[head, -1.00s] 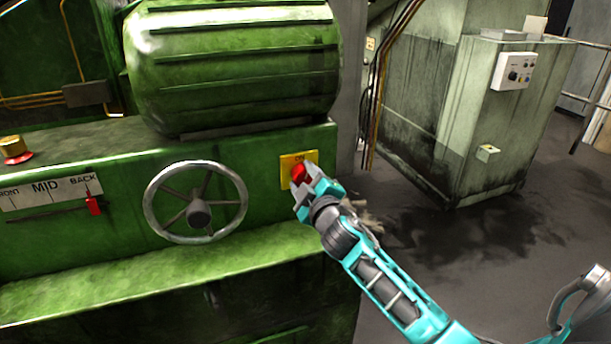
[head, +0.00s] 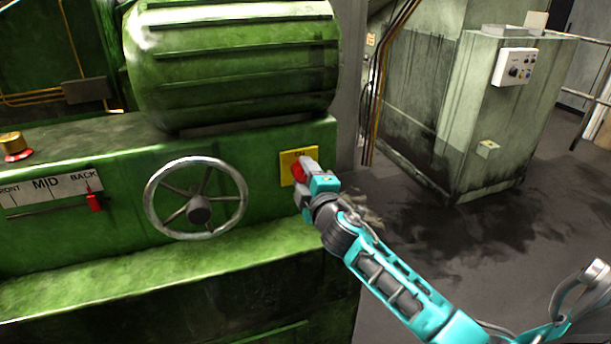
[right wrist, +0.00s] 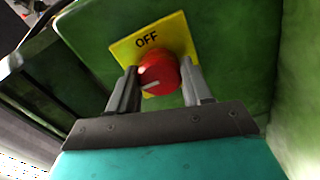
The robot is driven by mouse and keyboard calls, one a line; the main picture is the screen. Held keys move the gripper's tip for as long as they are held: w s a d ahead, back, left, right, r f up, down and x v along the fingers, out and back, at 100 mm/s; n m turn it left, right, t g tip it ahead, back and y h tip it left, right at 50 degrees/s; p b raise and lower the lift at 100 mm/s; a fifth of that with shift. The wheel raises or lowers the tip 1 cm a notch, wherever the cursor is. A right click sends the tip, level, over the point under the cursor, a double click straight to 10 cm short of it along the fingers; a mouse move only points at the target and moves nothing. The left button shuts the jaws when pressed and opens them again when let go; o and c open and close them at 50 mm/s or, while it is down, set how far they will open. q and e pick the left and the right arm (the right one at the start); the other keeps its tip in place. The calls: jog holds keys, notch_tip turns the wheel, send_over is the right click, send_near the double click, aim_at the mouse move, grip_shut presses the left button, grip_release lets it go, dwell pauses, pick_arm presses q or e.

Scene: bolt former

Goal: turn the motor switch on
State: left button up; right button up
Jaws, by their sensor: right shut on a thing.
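The motor switch is a red knob (head: 298,172) on a yellow plate (head: 285,168) on the front of the green machine. In the right wrist view the knob (right wrist: 160,74) has a white mark pointing to the left. The plate (right wrist: 181,36) reads OFF above the knob in that view. My right gripper (head: 303,178) is shut on the red knob. In the right wrist view its two grey fingers (right wrist: 160,80) stand one on each side of the knob. My left gripper is not in view.
A spoked handwheel (head: 198,211) is left of the switch. A grey cabinet (head: 500,120) stands behind on the right. Open floor lies between.

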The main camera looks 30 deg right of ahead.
jog(key=shift+r, duration=0.15)
jog(key=o, duration=1)
jog(key=shift+o, duration=0.2)
jog(key=b+v, duration=0.1)
jog(key=v, duration=1.2)
jog(key=s+a+f+m+g+y, duration=0.3)
jog(key=s+a+f+m, duration=0.2)
jog(key=f, duration=0.6)
jog(key=s+a+f+m+g+y, duration=0.3)
jog(key=s+a+f, duration=0.5)
jog(key=f, duration=0.4)
jog(key=shift+a+f+m+g, duration=0.3)
jog(key=shift+a+m, duration=0.15)
jog(key=shift+m, duration=0.45)
